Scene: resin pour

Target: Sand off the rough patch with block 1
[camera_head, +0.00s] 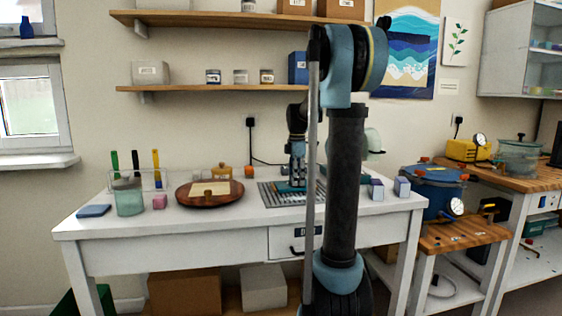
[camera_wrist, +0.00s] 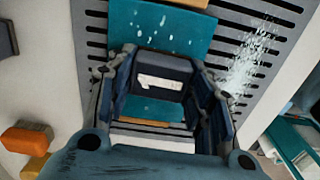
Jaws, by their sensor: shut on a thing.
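In the wrist view, my gripper (camera_wrist: 158,102) is shut on a dark blue-grey block (camera_wrist: 160,67) with a white label too small to read. A teal panel (camera_wrist: 190,42) lies on the slotted grate (camera_wrist: 232,70), and teal also shows between my fingers. I cannot tell whether the block touches the panel. Pale specks mark the panel, and white dust (camera_wrist: 243,62) lies on the grate to its right. In the head view, my gripper (camera_head: 297,178) is low over the grate (camera_head: 275,197), with the teal panel (camera_head: 284,187) under it. My arm partly hides this area.
A round wooden board (camera_head: 190,203), a greenish jar (camera_head: 128,197) and a pink cube (camera_head: 159,202) stand left of the grate. An orange object (camera_wrist: 28,137) is at left in the wrist view.

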